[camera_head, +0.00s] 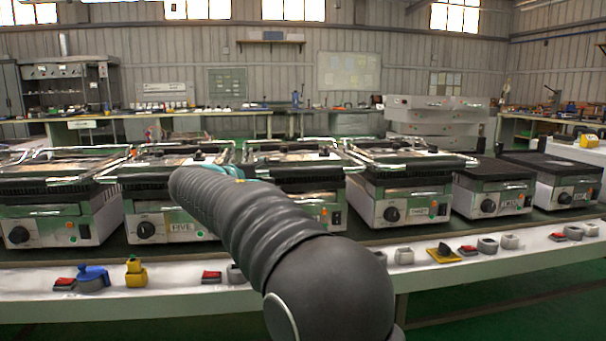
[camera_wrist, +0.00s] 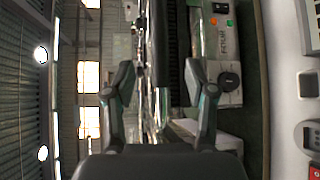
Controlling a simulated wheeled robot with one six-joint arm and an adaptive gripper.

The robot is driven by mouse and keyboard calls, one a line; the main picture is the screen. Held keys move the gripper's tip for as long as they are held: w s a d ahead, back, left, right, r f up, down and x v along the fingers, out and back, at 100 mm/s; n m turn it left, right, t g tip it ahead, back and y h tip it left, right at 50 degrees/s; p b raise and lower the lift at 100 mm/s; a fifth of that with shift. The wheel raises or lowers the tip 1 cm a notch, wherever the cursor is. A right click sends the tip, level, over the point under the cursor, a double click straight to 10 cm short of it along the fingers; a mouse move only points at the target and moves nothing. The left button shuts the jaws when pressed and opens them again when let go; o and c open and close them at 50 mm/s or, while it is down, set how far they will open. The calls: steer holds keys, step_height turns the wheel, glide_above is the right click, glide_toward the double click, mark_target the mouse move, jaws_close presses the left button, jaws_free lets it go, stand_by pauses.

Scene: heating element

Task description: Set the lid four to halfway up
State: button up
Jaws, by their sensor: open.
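The grill labelled four (camera_wrist: 222,45) shows sideways in the wrist view, with its dial and switches on the front. Its dark lid (camera_wrist: 174,40) and bright handle bar lie between and beyond my fingers. In the head view, the lid (camera_head: 300,158) looks down and flat, and my arm hides part of the grill front. My gripper (camera_wrist: 160,78) is open, its two fingers apart with nothing held. I cannot tell whether a finger touches the handle. In the head view the gripper is mostly hidden behind my arm.
Grill five (camera_head: 165,222) stands left and grill three (camera_head: 400,212) right, both with lids down. Lidless-looking dark-topped units (camera_head: 492,195) stand farther right. A front ledge (camera_head: 330,282) carries several buttons, including a blue one (camera_head: 92,278) and a yellow one (camera_head: 136,275).

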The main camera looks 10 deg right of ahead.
mark_target(299, 172)
steer(key=p+x, duration=0.1)
steer(key=x, duration=1.2)
steer(key=shift+w+d, duration=0.2)
steer(key=shift+w, duration=0.1)
jaws_close()
